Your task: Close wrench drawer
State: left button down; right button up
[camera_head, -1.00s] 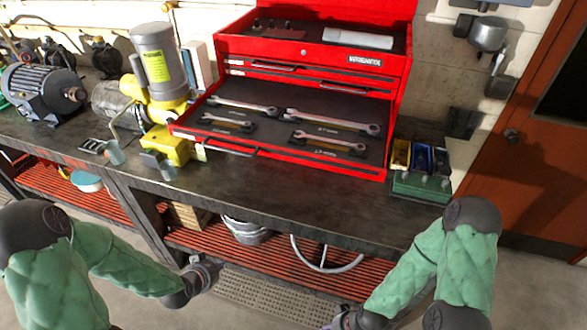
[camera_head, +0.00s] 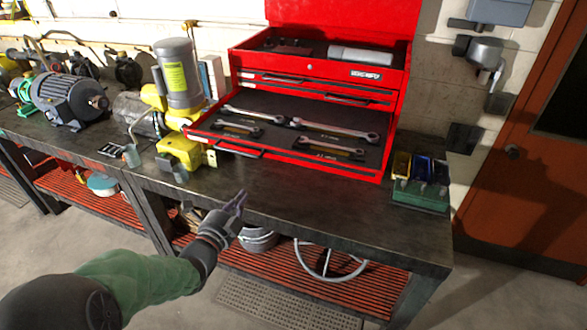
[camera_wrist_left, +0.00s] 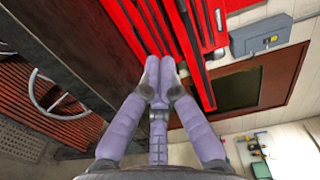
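The red tool chest (camera_head: 400,85) stands on the workbench with its lid up. Its wrench drawer (camera_head: 285,160) is pulled out, showing several wrenches in a dark liner, with a handle on the front left. My left gripper (camera_head: 241,196) is in front of and below the drawer front, near the bench's front edge, apart from the drawer. Its purple fingers (camera_wrist_left: 158,66) are together and empty in the wrist view, with red chest parts (camera_wrist_left: 192,50) beyond them. My right gripper is out of view.
The dark workbench (camera_head: 330,208) has clear room before the drawer. A yellow and grey machine (camera_head: 180,75) stands close left of the chest. A green tray of small bins (camera_head: 420,190) sits to the right. A red slatted shelf (camera_head: 285,268) is below.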

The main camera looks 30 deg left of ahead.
pick_arm(q)
jog(key=x, duration=1.4)
jog(key=shift+d+r+m, duration=0.3)
jog(key=shift+d+r, duration=0.05)
jog(key=shift+r, duration=0.15)
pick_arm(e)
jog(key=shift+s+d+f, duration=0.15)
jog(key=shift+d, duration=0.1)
pick_arm(q)
jog(key=shift+w, duration=0.15)
